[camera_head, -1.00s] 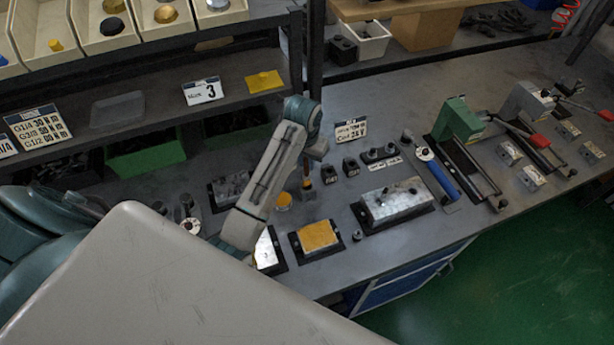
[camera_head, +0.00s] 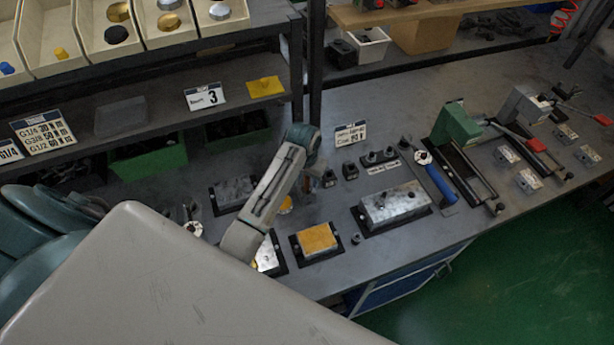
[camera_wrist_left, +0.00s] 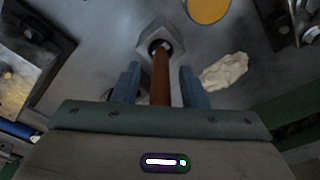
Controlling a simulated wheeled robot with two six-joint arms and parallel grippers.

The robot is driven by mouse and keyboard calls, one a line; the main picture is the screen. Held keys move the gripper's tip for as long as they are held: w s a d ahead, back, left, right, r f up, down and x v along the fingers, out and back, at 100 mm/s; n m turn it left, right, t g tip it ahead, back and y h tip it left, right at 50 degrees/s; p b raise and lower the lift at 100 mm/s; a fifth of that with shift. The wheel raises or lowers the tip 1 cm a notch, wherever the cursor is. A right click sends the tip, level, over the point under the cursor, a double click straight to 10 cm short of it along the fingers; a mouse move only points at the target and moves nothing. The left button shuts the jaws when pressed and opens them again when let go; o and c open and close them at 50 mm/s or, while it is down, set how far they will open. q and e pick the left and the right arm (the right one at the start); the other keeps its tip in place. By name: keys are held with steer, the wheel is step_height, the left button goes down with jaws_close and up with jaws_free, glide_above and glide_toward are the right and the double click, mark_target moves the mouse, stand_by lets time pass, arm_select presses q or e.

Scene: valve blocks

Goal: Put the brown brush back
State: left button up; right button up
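The brown brush (camera_wrist_left: 160,78) shows in the left wrist view as a thin brown handle. Its far end meets a grey six-sided piece (camera_wrist_left: 146,40) with a dark round opening. Whether it sits inside the opening or only lines up with it, I cannot tell for sure. My left gripper (camera_wrist_left: 160,70) has one blue-grey finger on each side of the handle, with a visible gap on both sides, so it is open around it. My right gripper is not in view.
A yellow-topped block (camera_head: 318,238) and a silver block (camera_head: 395,203) stand beside the arm. A blue-handled tool (camera_head: 440,183) and green clamp (camera_head: 458,125) are further right. A crumpled pale cloth (camera_wrist_left: 225,71) and a yellow disc (camera_wrist_left: 207,9) lie near the gripper.

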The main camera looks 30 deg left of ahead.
arm_select(q)
steer(key=shift+r, duration=0.1)
steer(key=r+b, duration=0.1)
steer(key=r, duration=0.1)
steer(key=r+b, duration=0.1)
steer(key=r, duration=0.1)
steer(key=r+b, duration=0.1)
steer(key=r, duration=0.1)
steer(key=shift+s+r, duration=0.3)
steer(key=r+p, duration=0.2)
steer(key=r, duration=0.3)
steer(key=shift+s+r+p, duration=0.25)
steer(key=shift+s+p, duration=0.1)
steer(key=shift+p, duration=0.05)
steer(key=shift+f, duration=0.1)
